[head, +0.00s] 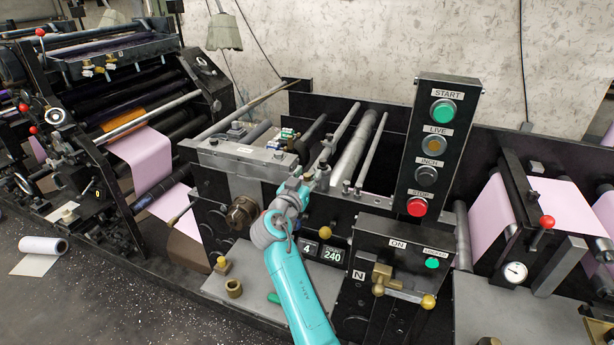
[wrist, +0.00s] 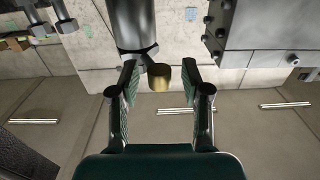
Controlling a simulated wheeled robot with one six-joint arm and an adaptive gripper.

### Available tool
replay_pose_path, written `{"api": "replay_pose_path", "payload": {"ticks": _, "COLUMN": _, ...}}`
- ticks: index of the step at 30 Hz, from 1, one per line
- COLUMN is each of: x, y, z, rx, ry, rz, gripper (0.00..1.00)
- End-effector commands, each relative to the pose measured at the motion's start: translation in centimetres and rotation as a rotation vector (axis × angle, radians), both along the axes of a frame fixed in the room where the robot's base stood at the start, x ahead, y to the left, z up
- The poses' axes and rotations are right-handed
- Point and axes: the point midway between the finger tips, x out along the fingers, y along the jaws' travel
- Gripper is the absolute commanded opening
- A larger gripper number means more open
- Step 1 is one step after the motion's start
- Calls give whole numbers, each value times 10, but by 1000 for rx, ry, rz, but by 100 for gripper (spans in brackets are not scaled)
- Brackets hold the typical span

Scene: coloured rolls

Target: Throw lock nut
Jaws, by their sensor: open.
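My gripper (wrist: 161,80) is open; its two fingers show in the wrist view. A brass cylindrical piece (wrist: 161,77) shows between the fingertips, beside the end of a grey metal cylinder (wrist: 133,25). I see a gap between the piece and each finger. I cannot tell for sure whether this piece is the lock nut. In the head view my turquoise arm reaches up to the press, and my gripper (head: 323,165) is small there, by the roller ends. A loose-looking brass ring (head: 234,288) stands on the grey ledge at lower left.
A black control panel (head: 437,150) with START, LIVE, INCH and STOP buttons stands right of my gripper. A lower box (head: 400,262) carries a brass lever. Metal rollers (head: 358,145) lie behind my gripper. A dark bronze hub (head: 241,212) sticks out at left.

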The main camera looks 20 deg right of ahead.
Motion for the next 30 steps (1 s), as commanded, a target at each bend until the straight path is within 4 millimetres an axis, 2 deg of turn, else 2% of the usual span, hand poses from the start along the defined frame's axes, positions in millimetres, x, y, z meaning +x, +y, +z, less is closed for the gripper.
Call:
{"api": "replay_pose_path", "payload": {"ticks": 6, "x": 0, "y": 0, "z": 0, "rx": 0, "ry": 0, "rz": 0, "gripper": 47}}
{"api": "replay_pose_path", "payload": {"ticks": 12, "x": 0, "y": 0, "z": 0, "rx": 1, "ry": -1, "rz": 1, "gripper": 0}}
{"api": "replay_pose_path", "payload": {"ticks": 23, "x": 0, "y": 1, "z": 1, "rx": 3, "ry": -3, "rz": 24, "gripper": 0}}
{"api": "replay_pose_path", "payload": {"ticks": 30, "x": -5, "y": -2, "z": 1, "rx": 2, "ry": -5, "rz": 111, "gripper": 0}}
